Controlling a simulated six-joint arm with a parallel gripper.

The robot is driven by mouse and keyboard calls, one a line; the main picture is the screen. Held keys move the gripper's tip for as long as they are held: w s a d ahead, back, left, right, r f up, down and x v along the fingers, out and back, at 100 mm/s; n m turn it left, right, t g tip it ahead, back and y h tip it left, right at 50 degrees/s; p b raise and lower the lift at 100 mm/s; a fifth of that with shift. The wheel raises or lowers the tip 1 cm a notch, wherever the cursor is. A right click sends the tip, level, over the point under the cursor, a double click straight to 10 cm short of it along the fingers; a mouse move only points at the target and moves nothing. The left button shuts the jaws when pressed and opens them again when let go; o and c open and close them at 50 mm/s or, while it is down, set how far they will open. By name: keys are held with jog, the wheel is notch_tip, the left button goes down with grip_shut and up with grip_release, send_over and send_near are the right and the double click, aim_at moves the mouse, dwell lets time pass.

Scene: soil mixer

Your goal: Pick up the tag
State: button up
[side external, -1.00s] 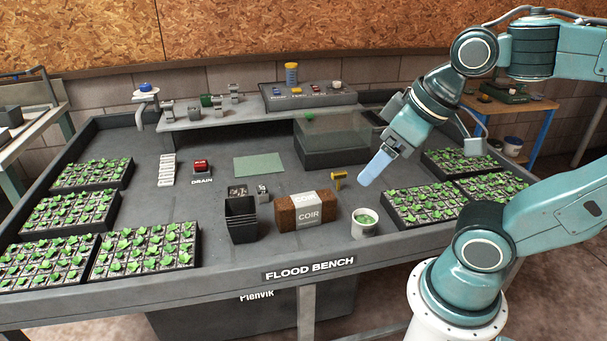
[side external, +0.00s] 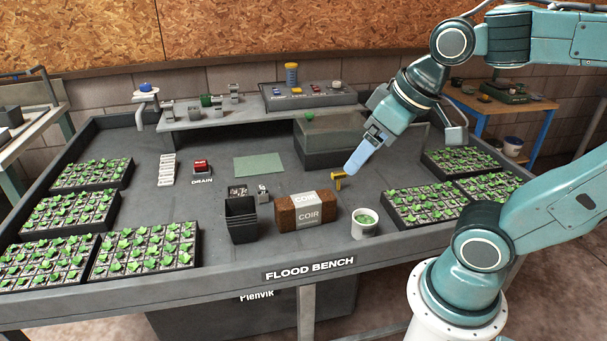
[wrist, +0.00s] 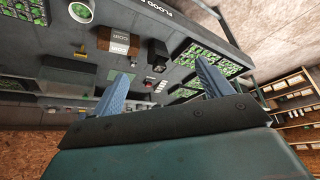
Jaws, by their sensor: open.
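A row of white strips (side external: 167,169) lies at the bench's left; I cannot tell whether these are tags.
The coir block (side external: 302,212), a white pot (side external: 364,224) and black stacked pots (side external: 241,219) stand in front. A dark box with a clear top (side external: 328,155) stands behind. Seedling trays (side external: 424,205) fill both sides.

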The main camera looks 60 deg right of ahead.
jog(key=w+d+m+h, duration=0.1)
jog(key=w+d+m, duration=0.1)
jog(key=w+d, duration=0.8)
jog(key=m+g+h, duration=0.2)
jog(key=m, duration=0.4)
send_over(340, 174)
jog(key=s+a, duration=0.2)
jog(key=s, duration=0.1)
notch_tip(340, 174, down, 28)
jog(key=shift+w+a, duration=0.1)
jog(key=shift+a, duration=0.05)
jog(key=shift+f, duration=0.1)
jog(key=shift+x, duration=4.25)
jog(key=shift+f, duration=0.1)
jog(key=shift+x, duration=2.45)
